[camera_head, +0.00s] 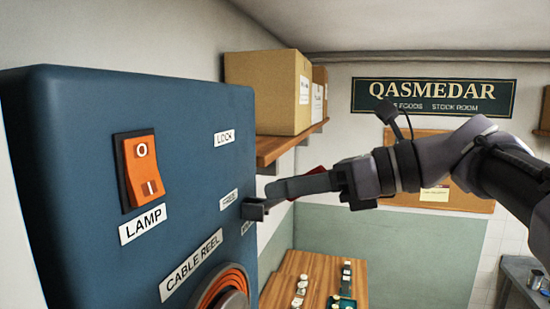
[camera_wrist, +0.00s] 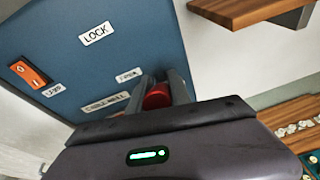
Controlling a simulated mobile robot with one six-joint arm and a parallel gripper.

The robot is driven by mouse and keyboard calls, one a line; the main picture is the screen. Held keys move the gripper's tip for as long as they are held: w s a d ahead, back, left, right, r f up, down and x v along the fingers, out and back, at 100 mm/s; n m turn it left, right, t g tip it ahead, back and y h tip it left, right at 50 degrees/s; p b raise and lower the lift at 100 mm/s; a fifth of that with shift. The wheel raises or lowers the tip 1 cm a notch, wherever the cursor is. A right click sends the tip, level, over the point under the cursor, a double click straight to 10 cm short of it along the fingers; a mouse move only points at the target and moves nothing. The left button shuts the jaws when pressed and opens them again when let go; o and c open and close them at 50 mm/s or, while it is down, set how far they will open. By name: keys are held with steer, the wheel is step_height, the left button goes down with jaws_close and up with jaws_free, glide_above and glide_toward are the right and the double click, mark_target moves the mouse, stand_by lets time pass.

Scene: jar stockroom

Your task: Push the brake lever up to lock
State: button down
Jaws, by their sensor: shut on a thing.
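The blue panel (camera_head: 80,120) carries a LOCK label (camera_head: 224,137) high up and a FREE label (camera_head: 228,199) below it. A dark grey lever part (camera_head: 255,210) juts from the panel's right side, just below and right of FREE. My gripper (camera_head: 285,188) comes in from the right at about that height. In the wrist view its two fingers (camera_wrist: 163,90) are closed around a red knob (camera_wrist: 157,96), which looks like the lever's handle. In the head view only a sliver of red (camera_head: 318,169) shows behind the fingers. LOCK also shows in the wrist view (camera_wrist: 97,33), above the knob.
An orange lamp switch (camera_head: 141,172) and a cable reel (camera_head: 225,290) are on the panel, left and below. A wooden shelf (camera_head: 275,148) with cardboard boxes (camera_head: 265,90) stands close beyond the panel's right edge. A wooden table (camera_head: 300,265) with small items is farther back, below.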

steer(key=h, duration=0.1)
steer(key=a+r+g+h+p, duration=0.1)
steer(key=shift+w+h, duration=0.2)
steer(key=shift+h, duration=0.1)
steer(key=shift+w+a+r+g+h, duration=0.15)
steer(key=shift+a+g+h, duration=0.15)
steer(key=shift+h, duration=0.4)
steer(key=shift+w+a+r+g+h, duration=0.1)
steer(key=shift+a+g+h, duration=0.2)
steer(key=shift+h, duration=0.4)
steer(key=c, duration=1.2)
jaws_free()
steer(key=shift+a, duration=0.15)
steer(key=shift+r, duration=0.1)
steer(key=v, duration=0.7)
steer(key=shift+d+r, duration=0.1)
steer(key=shift+d, duration=0.2)
steer(key=shift+s+a, duration=0.1)
steer(key=shift+a, duration=0.05)
